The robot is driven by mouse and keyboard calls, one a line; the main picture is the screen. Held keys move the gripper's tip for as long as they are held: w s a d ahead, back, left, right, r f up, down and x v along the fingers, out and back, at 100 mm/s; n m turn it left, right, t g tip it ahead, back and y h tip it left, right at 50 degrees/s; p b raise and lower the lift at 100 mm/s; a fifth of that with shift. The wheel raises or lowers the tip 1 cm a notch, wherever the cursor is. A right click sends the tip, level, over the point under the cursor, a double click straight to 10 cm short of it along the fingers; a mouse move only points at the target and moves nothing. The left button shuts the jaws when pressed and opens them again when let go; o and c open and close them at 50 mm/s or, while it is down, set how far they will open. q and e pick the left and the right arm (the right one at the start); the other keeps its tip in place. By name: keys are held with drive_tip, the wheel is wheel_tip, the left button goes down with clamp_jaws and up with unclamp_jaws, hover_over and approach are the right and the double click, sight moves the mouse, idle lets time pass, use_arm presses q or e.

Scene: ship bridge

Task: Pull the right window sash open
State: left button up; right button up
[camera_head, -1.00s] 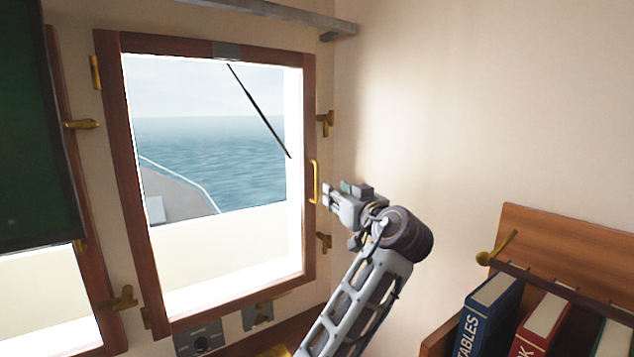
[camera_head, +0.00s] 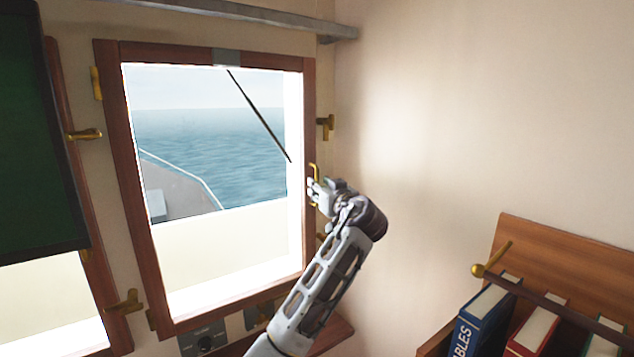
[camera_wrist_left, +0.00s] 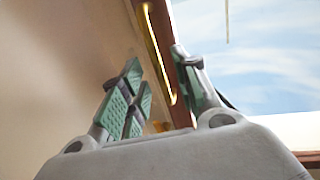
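The right window sash (camera_head: 309,110) has a red-brown wooden frame around a bright pane and looks closed in the head view. Its brass bar handle (camera_head: 314,170) stands upright on the right side of the frame, its lower part hidden by my left gripper (camera_head: 314,191). In the left wrist view, the handle (camera_wrist_left: 153,40) lies between and ahead of the spread fingers of the left gripper (camera_wrist_left: 156,60). The gripper is open and holds nothing; whether a finger touches the handle cannot be told. My right gripper is not in view.
Brass latches sit beside the sash, including one at the upper right (camera_head: 325,127) and one at the lower left (camera_head: 125,302). A dark green panel (camera_head: 40,130) hangs at the left. A wooden shelf with binders (camera_head: 484,322) stands at the lower right. The right wall is clear.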

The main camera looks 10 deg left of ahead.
use_arm(q)
drive_tip(key=shift+p+x, duration=0.4)
drive_tip(key=shift+x, duration=1.15)
clamp_jaws()
